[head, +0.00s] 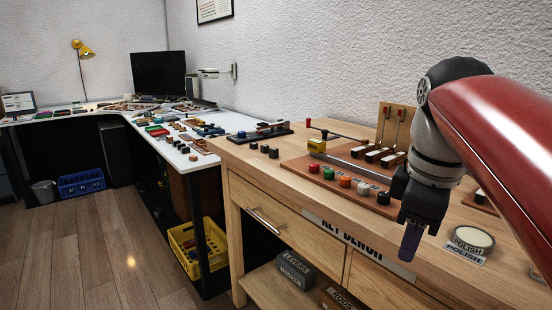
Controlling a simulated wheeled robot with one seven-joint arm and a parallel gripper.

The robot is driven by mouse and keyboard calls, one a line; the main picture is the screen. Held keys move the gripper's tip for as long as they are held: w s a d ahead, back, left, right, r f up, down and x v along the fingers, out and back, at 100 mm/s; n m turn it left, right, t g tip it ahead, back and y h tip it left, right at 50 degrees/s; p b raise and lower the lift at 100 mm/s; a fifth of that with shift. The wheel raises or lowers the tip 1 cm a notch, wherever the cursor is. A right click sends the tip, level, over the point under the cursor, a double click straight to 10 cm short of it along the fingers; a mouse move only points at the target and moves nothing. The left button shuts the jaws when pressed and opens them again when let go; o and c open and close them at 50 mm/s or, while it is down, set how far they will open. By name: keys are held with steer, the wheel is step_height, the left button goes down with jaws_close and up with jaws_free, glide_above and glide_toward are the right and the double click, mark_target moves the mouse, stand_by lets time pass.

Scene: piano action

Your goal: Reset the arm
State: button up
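My gripper (410,243) hangs at the lower right, pointing down, in front of the wooden bench's front edge. A dark purple-grey piece shows at its tip; I cannot tell whether it is a finger or something held. The gap between the fingers does not show. My red and grey arm comes in from the right and hides part of the bench and wall.
The wooden bench (240,155) has a "KEY BENCH" label and drawers. A round polish tin (472,240) stands close to the gripper's right. A white table (235,121) with many small parts runs along the wall. A yellow crate (188,262) stands below. The wooden floor at left is clear.

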steer(key=s+a+f+m+t, duration=0.2)
steer(key=f+m, duration=0.3)
steer(key=f, duration=0.4)
steer(key=s+a+f+m+t, duration=0.1)
steer(key=s+a+f+m, duration=0.1)
steer(key=s+f+m, duration=0.3)
step_height(320, 180, down, 4)
steer(key=shift+f+m+t, duration=0.25)
steer(key=shift+m+t, duration=0.15)
steer(key=shift+m, duration=0.2)
steer(key=shift+a, duration=0.1)
